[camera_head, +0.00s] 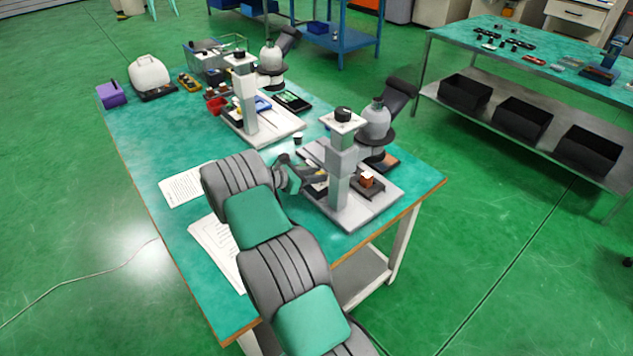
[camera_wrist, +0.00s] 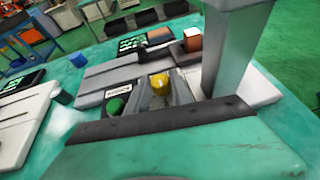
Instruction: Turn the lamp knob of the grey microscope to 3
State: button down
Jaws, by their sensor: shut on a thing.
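The grey microscope (camera_head: 340,180) stands at the near right corner of the teal table, with a black eyepiece tube leaning right. Its grey column (camera_wrist: 232,45) rises at the right of the wrist view. On its base in the wrist view, a yellow knob (camera_wrist: 159,80) sits between the fingertips of my gripper (camera_wrist: 160,93), which is shut on it. A green round button (camera_wrist: 115,106) and a small white label lie left of the knob. The knob's pointer and scale numbers cannot be read. In the head view my arm hides part of the base and the knob.
A second, paler microscope (camera_head: 246,105) stands behind. A copper-coloured block (camera_wrist: 192,40) sits on a dark holder on the grey base, close to the column. Paper sheets (camera_head: 186,186) lie on the table's left.

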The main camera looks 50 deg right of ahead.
jog(key=shift+m+g+y+b, duration=0.35)
jog(key=shift+m+g, duration=0.25)
jog(key=shift+g, duration=0.1)
jog(key=c, duration=1.4)
grip_release()
jog(key=shift+w, duration=0.1)
jog(key=p+v, duration=0.3)
jog(key=v, duration=0.4)
jog(key=shift+a, duration=0.3)
jog(key=shift+w+r, duration=0.1)
jog(key=shift+r, duration=0.05)
